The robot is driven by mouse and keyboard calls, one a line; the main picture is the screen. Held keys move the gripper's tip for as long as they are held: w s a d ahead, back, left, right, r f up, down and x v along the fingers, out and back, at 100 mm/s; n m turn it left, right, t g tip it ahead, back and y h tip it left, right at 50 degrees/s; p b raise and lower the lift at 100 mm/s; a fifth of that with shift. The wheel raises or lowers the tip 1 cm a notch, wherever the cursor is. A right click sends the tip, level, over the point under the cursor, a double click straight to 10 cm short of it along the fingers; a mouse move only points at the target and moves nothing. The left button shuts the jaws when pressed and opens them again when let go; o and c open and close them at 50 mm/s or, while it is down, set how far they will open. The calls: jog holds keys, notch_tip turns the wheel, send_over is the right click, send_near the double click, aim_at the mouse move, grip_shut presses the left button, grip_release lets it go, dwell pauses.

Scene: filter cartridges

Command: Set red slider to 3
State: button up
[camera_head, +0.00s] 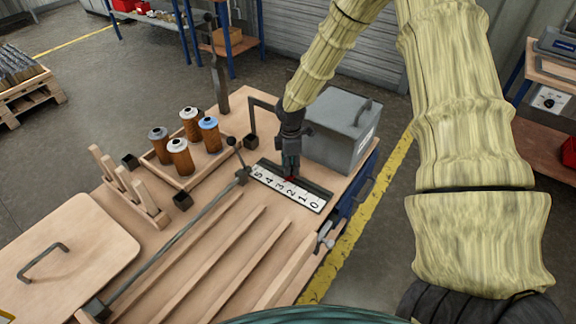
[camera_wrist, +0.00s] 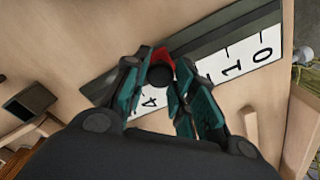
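The red slider (camera_wrist: 159,54) sits on a dark rail beside a white number scale (camera_head: 312,204). In the head view the red slider (camera_head: 290,179) shows just below my gripper (camera_head: 290,172), close to the 3, but its exact mark is hard to read. In the wrist view a round black knob (camera_wrist: 160,76) stands at the slider, between the two fingers of my gripper (camera_wrist: 159,82). The fingers appear to press on it from both sides. There the 4, 1 and 0 show; the 2 and 3 are hidden behind a finger.
A grey box (camera_head: 340,128) stands close behind the rail. A tray with several filter cartridges (camera_head: 181,157) lies to the left. A long lever (camera_head: 178,238) and wooden strips (camera_head: 232,262) are in front. A wooden peg rack (camera_head: 130,187) stands at the left.

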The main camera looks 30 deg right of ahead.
jog(key=o, duration=0.3)
jog(key=shift+w+a, duration=0.1)
jog(key=shift+w, duration=0.05)
notch_tip(320, 180, up, 12)
dwell(0.6)
dwell(0.5)
